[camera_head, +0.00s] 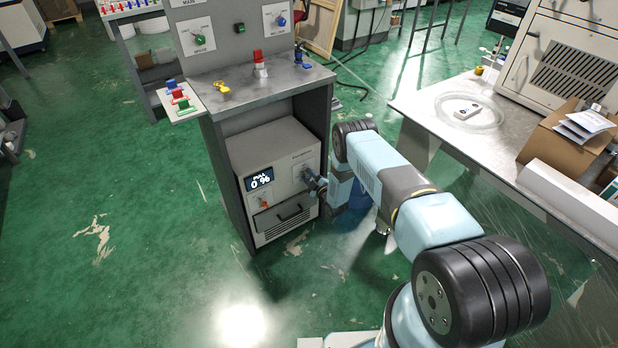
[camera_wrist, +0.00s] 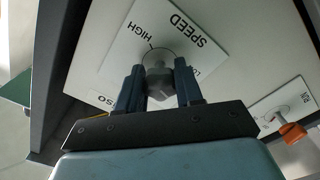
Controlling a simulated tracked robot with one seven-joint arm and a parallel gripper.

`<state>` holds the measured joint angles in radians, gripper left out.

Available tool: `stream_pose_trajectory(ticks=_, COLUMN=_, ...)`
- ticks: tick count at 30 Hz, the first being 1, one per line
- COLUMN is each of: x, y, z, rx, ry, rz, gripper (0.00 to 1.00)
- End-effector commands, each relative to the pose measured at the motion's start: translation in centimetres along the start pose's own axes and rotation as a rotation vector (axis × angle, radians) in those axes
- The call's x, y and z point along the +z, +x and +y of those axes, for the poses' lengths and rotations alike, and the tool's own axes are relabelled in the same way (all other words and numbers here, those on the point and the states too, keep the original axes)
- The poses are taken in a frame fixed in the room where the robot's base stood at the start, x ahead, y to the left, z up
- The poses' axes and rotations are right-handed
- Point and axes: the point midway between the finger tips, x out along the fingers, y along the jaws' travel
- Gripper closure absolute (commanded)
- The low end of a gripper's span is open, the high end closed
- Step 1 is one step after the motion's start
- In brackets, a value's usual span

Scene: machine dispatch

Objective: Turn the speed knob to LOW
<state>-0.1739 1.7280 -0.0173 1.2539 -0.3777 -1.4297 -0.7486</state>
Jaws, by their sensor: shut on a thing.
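The grey speed knob (camera_wrist: 158,78) sits on a white plate (camera_wrist: 125,62) marked SPEED and HIGH in the wrist view, which shows the lettering upside down. A partly covered label lies to the right of the knob; its first letters look like LO. My gripper (camera_wrist: 160,85) is shut on the knob, one dark finger on each side. Where the knob points is hard to tell. In the head view my gripper (camera_head: 314,183) reaches the right part of the grey machine's front (camera_head: 290,160), and the knob is mostly hidden.
The machine has a display (camera_head: 260,180) reading 0 %, an orange switch (camera_wrist: 292,132) marked RUN, and a drawer handle (camera_head: 282,219). It stands inside a dark cabinet (camera_head: 235,170) whose side walls are close. A metal table (camera_head: 430,105) is at the right. Green floor is open at left.

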Motion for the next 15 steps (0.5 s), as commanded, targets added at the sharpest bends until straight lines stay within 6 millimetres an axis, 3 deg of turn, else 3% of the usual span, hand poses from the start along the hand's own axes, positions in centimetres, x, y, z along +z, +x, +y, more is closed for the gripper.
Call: stream_pose_trajectory(ticks=15, x=0.23, y=-0.23, z=-0.18, rx=-0.007, ry=-0.481, rz=-0.004, gripper=0.95)
